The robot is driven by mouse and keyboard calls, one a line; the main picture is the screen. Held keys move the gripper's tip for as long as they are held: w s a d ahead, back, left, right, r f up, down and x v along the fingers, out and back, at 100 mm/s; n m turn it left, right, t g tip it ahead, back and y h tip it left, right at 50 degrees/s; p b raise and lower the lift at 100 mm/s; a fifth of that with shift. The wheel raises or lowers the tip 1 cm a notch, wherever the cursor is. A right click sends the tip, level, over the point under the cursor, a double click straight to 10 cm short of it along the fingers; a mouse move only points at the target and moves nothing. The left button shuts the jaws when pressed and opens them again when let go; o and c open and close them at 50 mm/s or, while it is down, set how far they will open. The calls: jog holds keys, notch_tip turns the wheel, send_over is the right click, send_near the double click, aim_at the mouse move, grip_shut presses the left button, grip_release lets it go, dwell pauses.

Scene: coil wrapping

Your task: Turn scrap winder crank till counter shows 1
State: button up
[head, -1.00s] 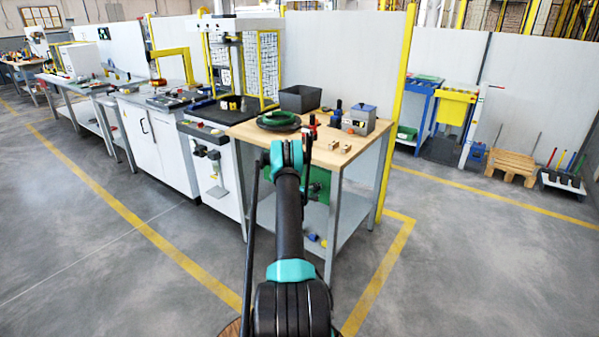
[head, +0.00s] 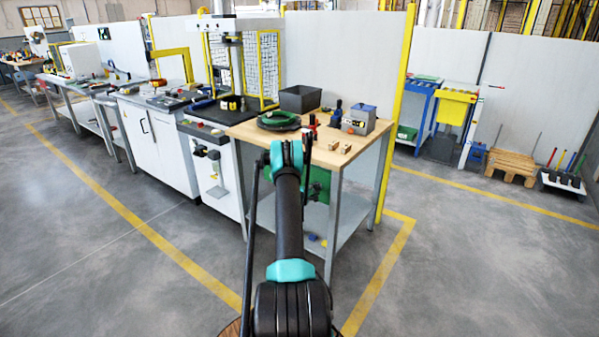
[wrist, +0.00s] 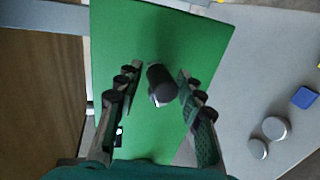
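The scrap winder's green panel (head: 318,184) hangs below the wooden bench top in the head view, partly behind my arm. In the wrist view the green panel (wrist: 145,40) fills the middle. A dark cylindrical crank handle (wrist: 161,82) with a pale metal edge stands out from it. My gripper (wrist: 159,76) is open, its two fingers on either side of the handle with visible gaps. A small black-and-white patch (wrist: 118,137), perhaps the counter, is partly hidden by the left finger; I cannot read it.
The wooden bench top (head: 270,134) carries a green coil (head: 279,119), a grey bin (head: 300,99) and a grey box (head: 359,118). In the wrist view, round grey pieces (wrist: 275,128) and a blue block (wrist: 304,97) lie on the grey shelf. Open floor lies right of the bench.

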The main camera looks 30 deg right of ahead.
jog(key=f+v, duration=0.2)
jog(key=v, duration=0.6)
jog(key=shift+s+a, duration=0.2)
jog(key=shift+a, duration=0.4)
jog(key=shift+r, duration=0.1)
